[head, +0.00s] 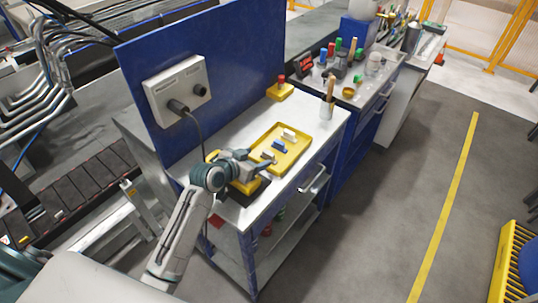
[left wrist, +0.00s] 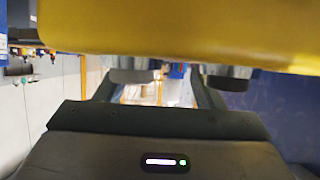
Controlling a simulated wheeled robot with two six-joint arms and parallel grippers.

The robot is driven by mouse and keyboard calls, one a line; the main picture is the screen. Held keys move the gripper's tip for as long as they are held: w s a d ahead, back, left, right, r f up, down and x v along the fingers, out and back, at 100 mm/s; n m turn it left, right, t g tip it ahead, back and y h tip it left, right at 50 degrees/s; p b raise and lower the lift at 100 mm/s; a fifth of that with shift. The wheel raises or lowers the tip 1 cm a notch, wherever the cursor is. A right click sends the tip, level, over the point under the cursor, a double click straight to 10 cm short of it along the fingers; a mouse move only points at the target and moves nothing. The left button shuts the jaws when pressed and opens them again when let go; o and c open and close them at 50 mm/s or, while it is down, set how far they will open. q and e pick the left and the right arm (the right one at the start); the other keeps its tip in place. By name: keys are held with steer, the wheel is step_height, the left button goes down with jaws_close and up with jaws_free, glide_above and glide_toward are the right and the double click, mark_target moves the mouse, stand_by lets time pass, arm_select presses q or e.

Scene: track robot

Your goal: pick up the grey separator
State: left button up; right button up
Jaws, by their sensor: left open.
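A yellow tray (head: 300,153) lies on the grey workbench and holds a white piece (head: 289,133), a blue piece (head: 279,146) and a small grey piece, likely the grey separator (head: 268,155), at its near end. My left gripper (head: 266,163) is at the tray's near left end, close beside the grey piece. Its fingers (left wrist: 183,77) are apart in the left wrist view, and I see nothing held between them. A large yellow surface (left wrist: 180,30) fills the top of that view, very close to the camera. My right gripper is not in view.
A blue panel with a grey control box (head: 178,90) and hanging cable stands behind the bench. A yellow block with a red knob (head: 280,92) and a white cup of tools (head: 327,108) stand beyond the tray. A dark and yellow object lies under my left gripper.

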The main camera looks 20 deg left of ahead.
mark_target(268, 153)
arm_select(q)
steer(key=p+x, duration=0.2)
steer(key=x, duration=0.1)
steer(key=shift+w+d+r, duration=0.15)
steer(key=shift+w+d, duration=0.05)
steer(key=shift+d, duration=0.05)
steer(key=shift+x, duration=0.75)
steer(key=shift+s, duration=0.1)
steer(key=c, duration=1.1)
